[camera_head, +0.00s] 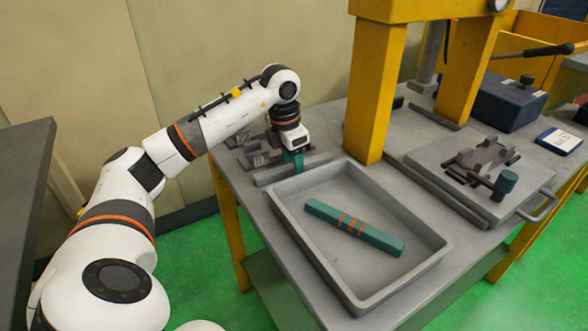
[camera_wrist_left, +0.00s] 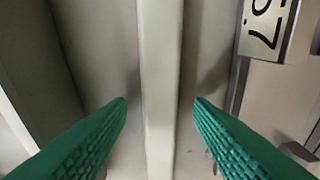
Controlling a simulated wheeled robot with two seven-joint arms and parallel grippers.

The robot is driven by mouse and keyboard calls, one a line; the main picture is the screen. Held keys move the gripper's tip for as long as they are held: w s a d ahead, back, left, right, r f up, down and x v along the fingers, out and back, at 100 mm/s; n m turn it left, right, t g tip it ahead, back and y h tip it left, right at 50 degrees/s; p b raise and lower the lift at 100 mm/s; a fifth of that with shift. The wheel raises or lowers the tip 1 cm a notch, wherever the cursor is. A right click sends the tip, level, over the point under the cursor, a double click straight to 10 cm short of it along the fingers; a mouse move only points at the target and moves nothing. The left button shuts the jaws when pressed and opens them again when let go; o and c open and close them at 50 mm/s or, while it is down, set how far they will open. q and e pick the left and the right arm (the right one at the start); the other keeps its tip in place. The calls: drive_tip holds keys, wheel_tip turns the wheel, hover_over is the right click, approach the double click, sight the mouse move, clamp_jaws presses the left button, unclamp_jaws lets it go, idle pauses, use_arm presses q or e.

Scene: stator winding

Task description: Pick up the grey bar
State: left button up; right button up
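The grey bar (camera_head: 273,176) lies on the table behind the tray in the head view. My left gripper (camera_head: 298,168) reaches down over the bar, with its green fingers pointing at the table. In the left wrist view the bar (camera_wrist_left: 161,80) runs upright through the middle of the picture. The two green fingers of my left gripper (camera_wrist_left: 160,105) stand apart, one on each side of the bar, with a gap on both sides. The fingers do not touch the bar. My right gripper is not in view.
A grey tray (camera_head: 434,246) holds a green bar with orange bands (camera_head: 354,227). Grey blocks with number plates (camera_head: 256,157) lie behind the grey bar. A yellow press frame (camera_head: 374,95) stands to the right. A flat fixture (camera_head: 430,164) and blue box (camera_head: 505,101) are farther right.

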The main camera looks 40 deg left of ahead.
use_arm(q)
clamp_jaws()
drive_tip(key=shift+r, duration=0.15)
